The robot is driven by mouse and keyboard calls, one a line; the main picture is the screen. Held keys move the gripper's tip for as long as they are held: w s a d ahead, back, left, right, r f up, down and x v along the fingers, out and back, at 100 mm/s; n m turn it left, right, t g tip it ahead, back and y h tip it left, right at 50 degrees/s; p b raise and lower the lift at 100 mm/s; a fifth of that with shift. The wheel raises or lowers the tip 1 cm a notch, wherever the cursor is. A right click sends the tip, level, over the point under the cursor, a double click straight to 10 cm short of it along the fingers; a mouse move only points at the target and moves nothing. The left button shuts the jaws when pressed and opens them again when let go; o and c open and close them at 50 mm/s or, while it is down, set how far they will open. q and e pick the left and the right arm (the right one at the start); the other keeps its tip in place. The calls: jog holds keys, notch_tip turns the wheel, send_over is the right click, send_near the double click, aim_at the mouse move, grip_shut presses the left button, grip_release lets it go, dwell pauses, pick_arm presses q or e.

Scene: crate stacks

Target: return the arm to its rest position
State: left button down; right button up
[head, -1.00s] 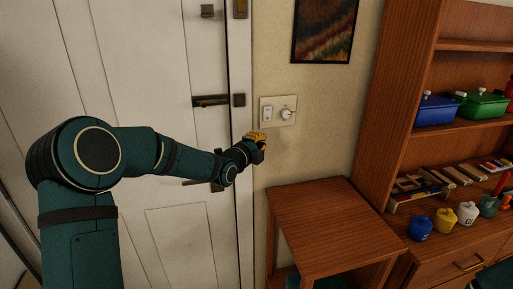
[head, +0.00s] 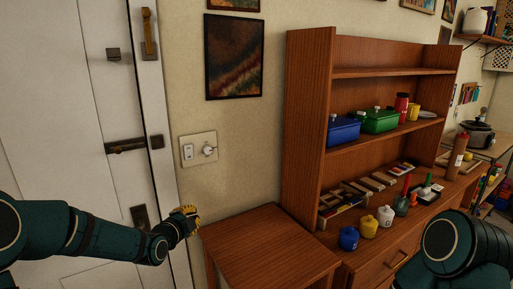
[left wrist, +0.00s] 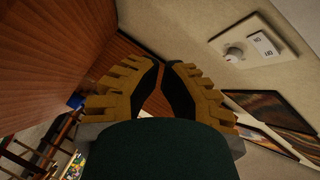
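My left arm comes in from the left in the head view, with its gripper (head: 190,213) in front of the door edge, below the wall switch and by the left corner of the small wooden table. In the left wrist view the two yellow-backed fingers of the left gripper (left wrist: 166,66) stand with a narrow gap between their dark inner pads and nothing in it. Part of my right arm shows at the lower right of the head view. My right gripper is out of view.
A switch plate with a knob (head: 198,148) is on the wall beside the white door (head: 75,110). The small wooden table (head: 268,248) has a bare top. A wooden shelf unit (head: 308,130) holds a blue box (head: 343,131), a green box (head: 380,122) and several small pots.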

pick_arm(q)
jog(key=s+d+f+n+g, duration=0.35)
jog(key=s+f+n, duration=0.2)
jog(key=f, duration=0.45)
jog(key=s+d+f+n+g, duration=0.3)
jog(key=s+d+f+n, duration=0.1)
jog(key=s+f, duration=0.4)
jog(key=s+d+f+n+g, duration=0.2)
jog(key=s+f+n+g, duration=0.1)
jog(key=s, duration=0.6)
jog(key=s+d+f+n+g, duration=0.2)
jog(key=s+f+n, duration=0.3)
jog(key=s+f, duration=0.3)
jog(key=shift+s+d+f+g, duration=0.3)
jog(key=shift+s+g, duration=0.55)
jog(key=shift+s, duration=0.35)
